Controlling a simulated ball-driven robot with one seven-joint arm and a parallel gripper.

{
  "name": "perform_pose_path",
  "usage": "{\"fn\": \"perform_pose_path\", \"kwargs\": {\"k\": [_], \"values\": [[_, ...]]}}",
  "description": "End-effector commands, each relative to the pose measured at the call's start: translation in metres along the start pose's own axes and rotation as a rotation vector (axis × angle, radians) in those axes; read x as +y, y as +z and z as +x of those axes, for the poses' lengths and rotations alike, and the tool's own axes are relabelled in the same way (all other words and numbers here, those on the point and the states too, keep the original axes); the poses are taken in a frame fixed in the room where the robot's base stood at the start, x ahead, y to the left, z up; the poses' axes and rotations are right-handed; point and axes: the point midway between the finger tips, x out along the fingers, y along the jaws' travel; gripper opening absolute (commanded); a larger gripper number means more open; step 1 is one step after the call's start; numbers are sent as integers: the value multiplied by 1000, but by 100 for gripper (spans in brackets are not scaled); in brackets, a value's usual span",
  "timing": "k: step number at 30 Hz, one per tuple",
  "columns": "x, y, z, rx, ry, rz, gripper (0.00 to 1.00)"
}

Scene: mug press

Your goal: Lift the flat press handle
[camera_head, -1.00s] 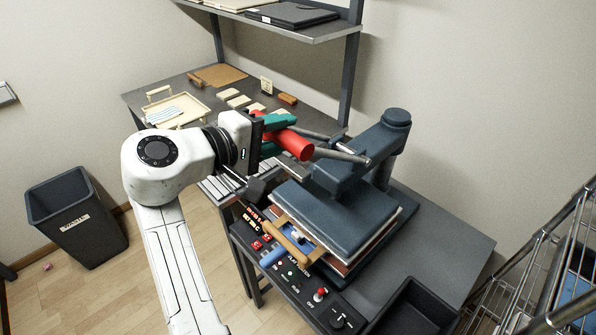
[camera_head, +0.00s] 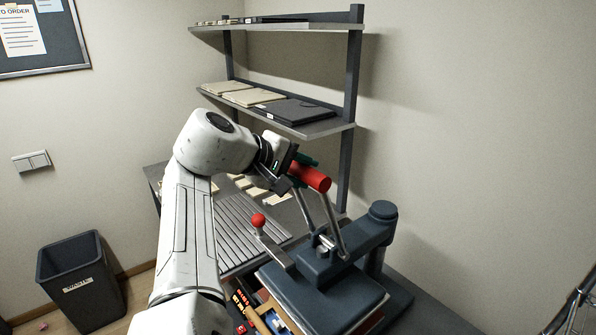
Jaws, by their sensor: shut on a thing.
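The flat press (camera_head: 325,265) stands on the bench at lower right, a dark blue-grey machine with a thick arm over a flat platen. Its handle has a red cylindrical grip (camera_head: 316,181) on two metal bars that slope steeply up from the press arm. My gripper (camera_head: 300,168) comes from the left and is shut on the red grip. Its dark and green fingers are partly hidden behind the grip.
A lever with a red ball knob (camera_head: 258,220) stands left of the press. A shelf rack (camera_head: 318,130) with boards and folders rises close behind my gripper. A grey waste bin (camera_head: 80,280) is on the floor at left. The wall at right is clear.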

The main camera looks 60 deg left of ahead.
Motion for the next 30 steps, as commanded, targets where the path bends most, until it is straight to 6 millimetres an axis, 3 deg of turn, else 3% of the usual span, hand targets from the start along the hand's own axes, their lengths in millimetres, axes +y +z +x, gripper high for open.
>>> {"fn": "perform_pose_path", "kwargs": {"k": [18,19,24,30], "values": [[7,1,2,2,-32,3,0],[7,1,2,2,-32,4,42],[6,1,2,1,-33,3,58],[4,0,1,0,-36,1,58]]}}
